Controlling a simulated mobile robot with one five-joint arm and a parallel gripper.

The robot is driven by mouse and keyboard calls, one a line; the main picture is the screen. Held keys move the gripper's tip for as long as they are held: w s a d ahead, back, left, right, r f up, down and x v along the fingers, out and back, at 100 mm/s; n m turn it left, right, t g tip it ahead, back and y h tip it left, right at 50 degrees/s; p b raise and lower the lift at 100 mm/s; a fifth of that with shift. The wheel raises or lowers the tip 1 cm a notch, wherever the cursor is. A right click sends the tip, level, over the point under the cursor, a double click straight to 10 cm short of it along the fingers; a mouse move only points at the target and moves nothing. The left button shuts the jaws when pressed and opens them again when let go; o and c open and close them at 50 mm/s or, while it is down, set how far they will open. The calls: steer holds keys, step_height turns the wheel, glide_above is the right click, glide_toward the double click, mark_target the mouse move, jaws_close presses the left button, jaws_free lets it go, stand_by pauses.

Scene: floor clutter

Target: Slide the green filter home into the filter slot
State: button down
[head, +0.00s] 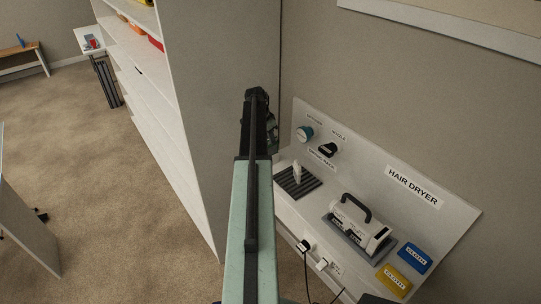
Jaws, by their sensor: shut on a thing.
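My arm reaches up the middle of the head view. My gripper (270,128) is at its far end, dark and mostly hidden behind the arm, left of the board's top corner. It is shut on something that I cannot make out. I see no green filter. The white hair dryer unit (378,240) with a black handle stands on a grey base on the white board, to the right of and below my gripper. I cannot make out a filter slot on it for certain.
The white board (455,222) carries a blue block (415,258), a yellow block (393,281), a dark ribbed rack (305,186) with a white piece, a teal knob (305,134) and a black nozzle (327,150). Cables hang at its front. A tall shelf (205,110) stands close left; carpet lies beyond.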

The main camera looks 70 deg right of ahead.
steer(key=shift+r+p, duration=1.1)
steer(key=shift+r, duration=0.2)
